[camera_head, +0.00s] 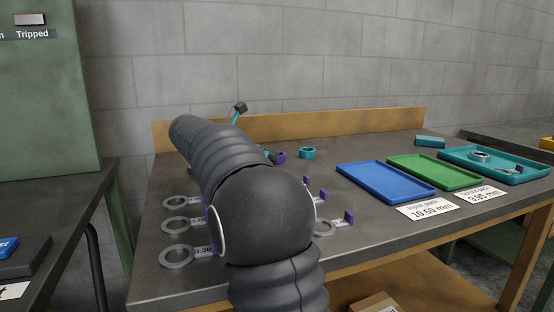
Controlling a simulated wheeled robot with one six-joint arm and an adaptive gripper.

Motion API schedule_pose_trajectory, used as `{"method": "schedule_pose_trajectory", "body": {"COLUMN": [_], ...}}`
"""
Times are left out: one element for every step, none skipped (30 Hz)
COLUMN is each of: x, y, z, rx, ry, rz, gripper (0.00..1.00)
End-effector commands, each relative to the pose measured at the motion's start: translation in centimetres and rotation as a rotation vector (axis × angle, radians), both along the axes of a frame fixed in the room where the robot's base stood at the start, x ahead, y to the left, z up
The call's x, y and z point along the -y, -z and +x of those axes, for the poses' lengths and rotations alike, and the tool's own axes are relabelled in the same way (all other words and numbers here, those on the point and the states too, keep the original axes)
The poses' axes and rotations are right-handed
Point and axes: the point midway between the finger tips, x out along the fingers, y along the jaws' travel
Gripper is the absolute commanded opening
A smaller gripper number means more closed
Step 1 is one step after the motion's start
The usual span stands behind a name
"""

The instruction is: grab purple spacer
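A small purple piece (280,157), which looks like the purple spacer, is on the grey workbench just right of my forearm. A teal ring (307,153) lies a little to its right. My arm fills the middle of the view and reaches away over the bench, hiding most or all of my gripper. A teal rod with a dark block (238,112) sticks up past the arm, and another small teal and dark bit shows beside the purple piece. I cannot tell whether these are gripper fingers. Contact with the purple piece is not visible.
Grey metal rings (176,256) with purple-ended labels lie on both sides of my arm. A blue tray (385,183), a green tray (434,173) and a teal tray (525,172) holding parts are at right. A wooden backboard (370,122) edges the rear.

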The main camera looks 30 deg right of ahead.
Motion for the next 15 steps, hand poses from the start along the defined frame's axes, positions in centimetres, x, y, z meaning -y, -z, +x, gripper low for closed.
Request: {"method": "schedule_pose_trajectory", "body": {"x": [0.4, 0.7, 1.2, 1.6, 2.0, 2.5, 2.9, 3.3, 3.8, 4.0, 4.2, 4.3, 4.4, 4.4, 4.4], "y": [0.3, 0.4, 0.6, 0.8, 1.0, 1.3, 1.4, 1.5, 1.7, 1.8, 1.9, 1.9, 1.9, 1.9, 1.9], "z": [0.0, 0.0, 0.1, 0.1, 0.1, 0.2, 0.2, 0.2, 0.3, 0.3, 0.4, 0.4, 0.4, 0.4, 0.4], "rx": [-0.002, -0.002, -0.002, -0.002, -0.002, -0.001, -0.001, -0.002, -0.001, -0.001, 0.0, 0.0, 0.0, 0.0, 0.0], "ry": [0.001, 0.001, 0.002, 0.003, 0.004, 0.003, 0.003, 0.004, 0.003, 0.002, 0.001, 0.001, 0.001, 0.0, 0.0], "rz": [0.0, 0.0, 0.0, 0.0, 0.0, 0.0, 0.0, 0.0, 0.0, 0.0, 0.0, 0.0, 0.0, 0.0, 0.0], "gripper": [0.8, 0.8, 0.8, 0.8, 0.8, 0.8, 0.8, 0.8, 0.8, 0.8, 0.8, 0.8, 0.8, 0.8, 0.8]}}
